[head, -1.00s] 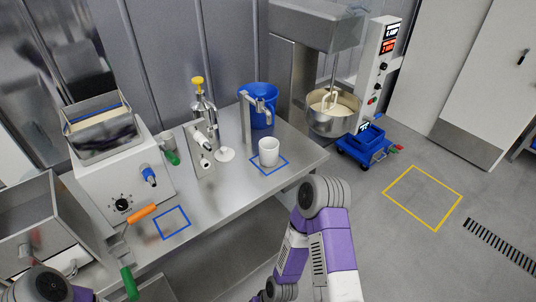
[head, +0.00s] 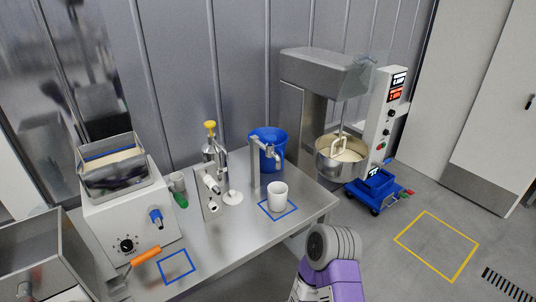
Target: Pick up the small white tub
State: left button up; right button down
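The small white tub (head: 278,196) stands upright on the steel table (head: 232,248), inside a blue outlined square (head: 264,210) near the table's right end. It is just in front of a metal spout fixture. My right arm, with a purple link, comes up from the bottom of the head view, to the right of and below the tub, apart from it. Its gripper is not in view. My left gripper is not in view either.
A blue bucket (head: 268,150) and a glass dispenser with a yellow top (head: 211,135) stand behind the tub. A white machine (head: 125,215) is at left, with an orange-handled tool (head: 146,256) beside it. A mixer (head: 340,150) stands right of the table. Bare steel lies left of the tub.

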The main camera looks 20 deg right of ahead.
aim_at(277, 190)
jog(key=z, duration=2.4)
jog(key=i, duration=1.35)
jog(key=u, duration=2.1)
